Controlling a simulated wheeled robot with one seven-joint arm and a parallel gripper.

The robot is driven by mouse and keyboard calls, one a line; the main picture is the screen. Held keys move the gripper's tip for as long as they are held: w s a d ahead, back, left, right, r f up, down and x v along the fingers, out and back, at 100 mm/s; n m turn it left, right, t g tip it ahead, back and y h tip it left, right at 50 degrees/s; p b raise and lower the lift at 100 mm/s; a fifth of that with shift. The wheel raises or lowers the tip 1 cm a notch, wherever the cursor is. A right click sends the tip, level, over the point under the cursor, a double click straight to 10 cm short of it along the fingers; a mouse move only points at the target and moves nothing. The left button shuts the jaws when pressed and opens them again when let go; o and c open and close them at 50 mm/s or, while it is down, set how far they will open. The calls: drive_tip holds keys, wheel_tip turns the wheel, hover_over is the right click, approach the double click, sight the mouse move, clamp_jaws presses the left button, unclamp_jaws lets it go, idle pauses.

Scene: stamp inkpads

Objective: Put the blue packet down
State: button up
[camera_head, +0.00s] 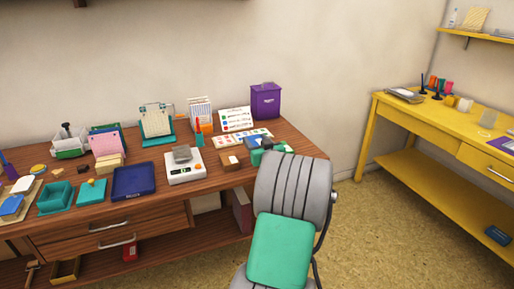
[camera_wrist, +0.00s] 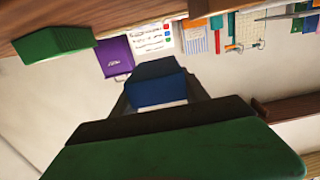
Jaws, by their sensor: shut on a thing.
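The blue packet (camera_wrist: 158,92) shows in the wrist view, held between the two dark fingers of my gripper (camera_wrist: 157,85). It has a blue face and a pale lower edge in that picture. My gripper is shut on it. The packet appears clear of the wooden table (camera_wrist: 45,18), with pale wall around it in this view. In the head view my grey and green arm stands in front of the table's right end and covers much of the gripper, so I cannot clearly make out the packet there.
The wooden table (camera_head: 115,218) holds a white scale (camera_head: 185,173), a navy tray (camera_head: 133,182), a teal box (camera_head: 55,198), a card stand (camera_head: 236,119) and a purple box (camera_head: 265,101). A green block (camera_wrist: 55,40) shows in the wrist view. A yellow table (camera_head: 425,123) stands right.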

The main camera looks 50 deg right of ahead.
drive_tip(key=s+a+r, duration=0.6)
drive_tip(key=a, duration=0.3)
drive_tip(key=w+a+f+n+y, duration=0.1)
drive_tip(key=a+f+y, duration=0.1)
drive_tip(key=a+f, duration=0.3)
drive_tip(key=w+a+n+t+y, duration=0.1)
drive_tip(key=w+a+n+y, duration=0.25)
drive_tip(key=a, duration=1.05)
drive_tip(key=w+a+n+t+y, duration=0.1)
drive_tip(key=w+a+n+y, duration=0.3)
drive_tip(key=a, duration=1)
drive_tip(key=a+r+n+y, duration=0.1)
drive_tip(key=a+r+y, duration=0.35)
drive_tip(key=a, duration=0.75)
wheel_tip(320, 180, up, 8)
drive_tip(key=w+p, duration=0.2)
drive_tip(key=p, duration=1.9)
drive_tip(key=shift+w+d+f, duration=0.15)
drive_tip(key=shift+w+d, duration=0.1)
drive_tip(key=shift+d, duration=0.15)
drive_tip(key=shift+f, duration=0.1)
